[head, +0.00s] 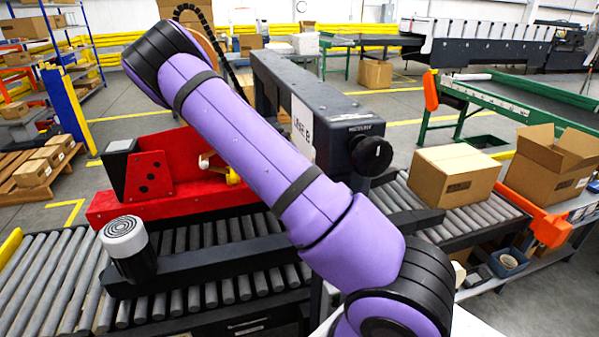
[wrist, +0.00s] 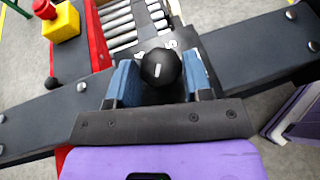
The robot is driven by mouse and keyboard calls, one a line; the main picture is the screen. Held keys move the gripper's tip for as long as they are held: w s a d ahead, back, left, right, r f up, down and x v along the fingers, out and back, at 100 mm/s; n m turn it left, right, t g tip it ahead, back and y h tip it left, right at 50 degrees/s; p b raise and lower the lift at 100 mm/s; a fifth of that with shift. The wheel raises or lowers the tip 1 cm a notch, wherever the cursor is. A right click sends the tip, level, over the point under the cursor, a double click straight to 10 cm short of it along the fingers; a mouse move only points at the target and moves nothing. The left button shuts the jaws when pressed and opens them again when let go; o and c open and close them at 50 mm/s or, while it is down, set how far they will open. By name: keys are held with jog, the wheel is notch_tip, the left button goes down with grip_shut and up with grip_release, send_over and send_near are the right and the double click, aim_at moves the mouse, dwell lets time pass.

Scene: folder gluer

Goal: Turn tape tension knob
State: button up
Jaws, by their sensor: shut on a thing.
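In the wrist view, a round black knob (wrist: 161,66) with a short white mark on its face sits between the two blue finger pads of my gripper (wrist: 160,80). The pads close on it from left and right. The knob is on a dark bar, with part of a dial plate showing just behind it. In the head view, my purple arm crosses the middle, and my gripper and this gripped knob are not visible.
A red and yellow push button (wrist: 62,20) stands on the red machine part at upper left. Another black knob (head: 372,155) is on the dark machine beam. Roller conveyors (head: 200,300) run below. A closed cardboard box (head: 453,176) stands at right.

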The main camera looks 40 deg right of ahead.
jog(key=shift+m+g, duration=0.3)
jog(key=o, duration=0.9)
jog(key=shift+w, duration=0.1)
jog(key=v, duration=1)
jog(key=shift+w+a+r, duration=0.15)
jog(key=shift+w+r, duration=0.1)
